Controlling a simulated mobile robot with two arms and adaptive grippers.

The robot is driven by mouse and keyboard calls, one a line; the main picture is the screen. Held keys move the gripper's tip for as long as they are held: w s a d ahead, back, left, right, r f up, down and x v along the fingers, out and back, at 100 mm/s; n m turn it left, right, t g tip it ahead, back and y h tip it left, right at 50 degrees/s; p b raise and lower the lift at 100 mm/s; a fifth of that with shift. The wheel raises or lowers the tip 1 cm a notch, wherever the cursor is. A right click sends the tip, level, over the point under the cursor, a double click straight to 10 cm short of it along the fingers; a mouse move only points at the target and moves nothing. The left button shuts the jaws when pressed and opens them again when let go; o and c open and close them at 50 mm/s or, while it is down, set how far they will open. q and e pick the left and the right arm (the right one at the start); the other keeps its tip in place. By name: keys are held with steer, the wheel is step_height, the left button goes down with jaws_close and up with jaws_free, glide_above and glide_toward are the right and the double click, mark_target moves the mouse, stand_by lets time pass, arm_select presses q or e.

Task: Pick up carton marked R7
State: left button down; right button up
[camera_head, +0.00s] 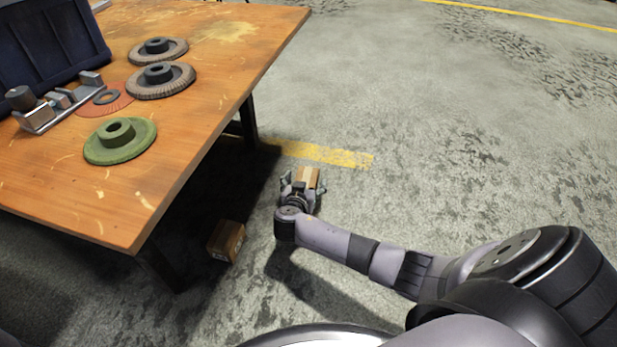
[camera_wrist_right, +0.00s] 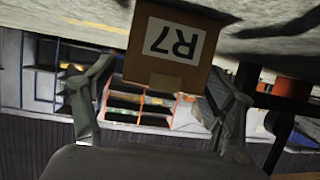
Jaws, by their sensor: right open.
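The brown carton (camera_wrist_right: 172,76) has a white label reading R7, which appears upside down in the right wrist view. It stands on the floor just beyond my right gripper in the head view (camera_head: 311,177). My right gripper (camera_head: 301,181) is low near the floor, right of the table. Its fingers are spread apart in the wrist view (camera_wrist_right: 165,85), and the carton shows ahead between them. Whether they touch it cannot be told. My left gripper is not in view.
A second brown carton (camera_head: 226,241) is on the floor near the table leg. The wooden table (camera_head: 215,110) on the left holds several discs, a metal bracket (camera_head: 60,103) and a dark bin (camera_head: 50,38). The floor to the right is clear, with a yellow line (camera_head: 325,153).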

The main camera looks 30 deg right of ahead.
steer(key=shift+r, duration=0.1)
steer(key=c, duration=1.4)
